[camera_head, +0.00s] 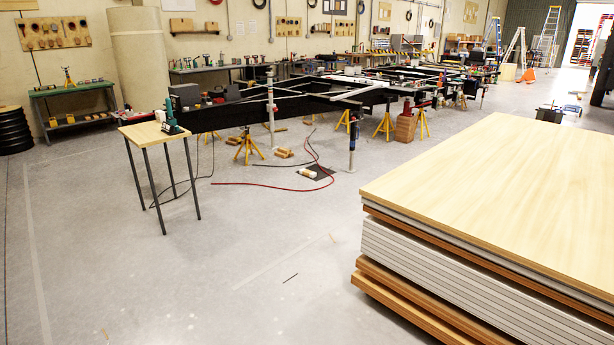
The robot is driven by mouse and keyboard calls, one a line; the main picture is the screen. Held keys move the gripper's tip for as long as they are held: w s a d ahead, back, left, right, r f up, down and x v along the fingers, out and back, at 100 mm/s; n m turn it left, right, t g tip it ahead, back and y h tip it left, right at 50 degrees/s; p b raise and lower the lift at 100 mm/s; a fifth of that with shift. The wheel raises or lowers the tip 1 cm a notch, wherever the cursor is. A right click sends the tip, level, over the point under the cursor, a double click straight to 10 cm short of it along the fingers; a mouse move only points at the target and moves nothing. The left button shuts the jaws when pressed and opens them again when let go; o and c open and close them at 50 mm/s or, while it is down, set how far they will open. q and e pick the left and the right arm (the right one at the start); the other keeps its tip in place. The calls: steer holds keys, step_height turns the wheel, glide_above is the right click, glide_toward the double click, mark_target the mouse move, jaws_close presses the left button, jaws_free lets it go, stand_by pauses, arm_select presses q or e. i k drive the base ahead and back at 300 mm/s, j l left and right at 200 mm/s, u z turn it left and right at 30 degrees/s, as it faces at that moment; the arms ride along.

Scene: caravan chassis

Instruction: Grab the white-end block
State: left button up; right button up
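A small block with a pale, whitish end (307,173) lies on or at the edge of a dark mat (322,174) on the floor, near the middle of the view. It is small and far off, so I cannot be sure which face is white. Other wooden blocks (283,153) lie on the floor a little behind and left of it. Neither of my grippers shows in the head view.
A black chassis (225,117) on yellow stands (247,145) is behind the blocks. Red and black cables (262,184) cross the floor there. A small wood-topped table (150,133) stands at left, a tall panel stack (500,180) at right. The floor between is mostly clear.

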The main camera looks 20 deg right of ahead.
mark_target(304, 171)
steer(key=i+l+z, duration=0.2)
steer(key=i, duration=0.25)
steer(key=i+z, duration=0.25)
steer(key=i, duration=0.6)
steer(key=i+l+u, duration=0.15)
steer(key=i, duration=0.35)
steer(key=i+l, duration=0.1)
steer(key=i, duration=0.35)
steer(key=i+l+u, duration=0.15)
steer(key=i, duration=0.3)
steer(key=i+l, duration=0.1)
steer(key=i, duration=0.35)
steer(key=i+j, duration=0.1)
steer(key=i, duration=0.5)
steer(key=i+j+z, duration=0.1)
steer(key=i, duration=0.45)
steer(key=i+j, duration=0.15)
steer(key=i, duration=0.45)
steer(key=i+l+z, duration=0.25)
steer(key=i, duration=0.45)
steer(key=i+z, duration=0.25)
steer(key=i, duration=0.5)
steer(key=i+z, duration=0.25)
steer(key=i, duration=0.5)
steer(key=i+j+z, duration=0.3)
steer(key=i, duration=0.4)
steer(key=i+l, duration=0.05)
steer(key=l, duration=0.05)
